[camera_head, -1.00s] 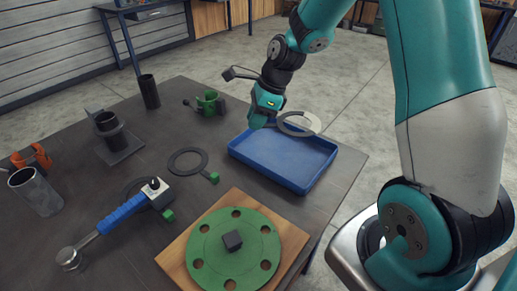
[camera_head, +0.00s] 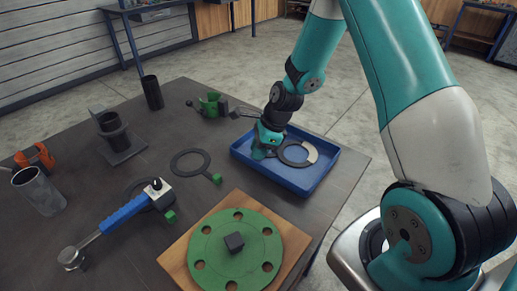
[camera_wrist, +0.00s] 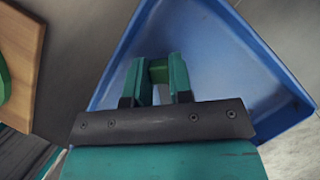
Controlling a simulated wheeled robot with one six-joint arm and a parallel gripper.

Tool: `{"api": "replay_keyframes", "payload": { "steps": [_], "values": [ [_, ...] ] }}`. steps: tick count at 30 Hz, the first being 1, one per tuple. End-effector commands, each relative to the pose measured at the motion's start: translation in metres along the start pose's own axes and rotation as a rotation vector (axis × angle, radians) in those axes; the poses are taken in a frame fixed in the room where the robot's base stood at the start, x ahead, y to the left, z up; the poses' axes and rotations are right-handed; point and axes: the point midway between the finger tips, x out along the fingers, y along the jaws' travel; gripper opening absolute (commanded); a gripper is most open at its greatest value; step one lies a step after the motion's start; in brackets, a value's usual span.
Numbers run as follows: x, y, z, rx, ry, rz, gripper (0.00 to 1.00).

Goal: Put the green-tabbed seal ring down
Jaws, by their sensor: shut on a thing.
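My gripper (camera_head: 262,152) is low inside the left part of the blue tray (camera_head: 338,172), shut on a seal ring (camera_head: 290,160). The ring is flat and dark grey with a pale section on its right side. It extends to the right of the fingers, at or just above the tray floor; I cannot tell if it touches. In the wrist view, my gripper (camera_wrist: 158,80) has a green tab (camera_wrist: 158,70) between its fingers, over the blue tray (camera_wrist: 290,85). The rest of the ring is hidden there.
Another green-tabbed ring (camera_head: 178,172) lies on the table left of the tray. A blue-handled wrench (camera_head: 125,213) lies across a further ring. A green flange (camera_head: 215,260) sits on a wooden board (camera_head: 292,240) in front. A green clamp (camera_head: 211,104) stands behind.

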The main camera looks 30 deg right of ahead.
Motion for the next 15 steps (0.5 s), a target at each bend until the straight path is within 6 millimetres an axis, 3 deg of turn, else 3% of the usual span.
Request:
{"api": "replay_keyframes", "payload": {
  "steps": [3,4,5,15],
  "values": [
    [0.0044,0.0000,-0.0019,0.000,0.000,0.000,0.00],
    [0.0040,-0.0001,-0.0017,0.000,0.000,0.000,0.25],
    [0.0039,0.0000,-0.0017,0.000,0.000,0.000,0.31],
    [0.0050,0.0028,-0.0027,0.003,0.003,0.008,0.31]
  ]
}}
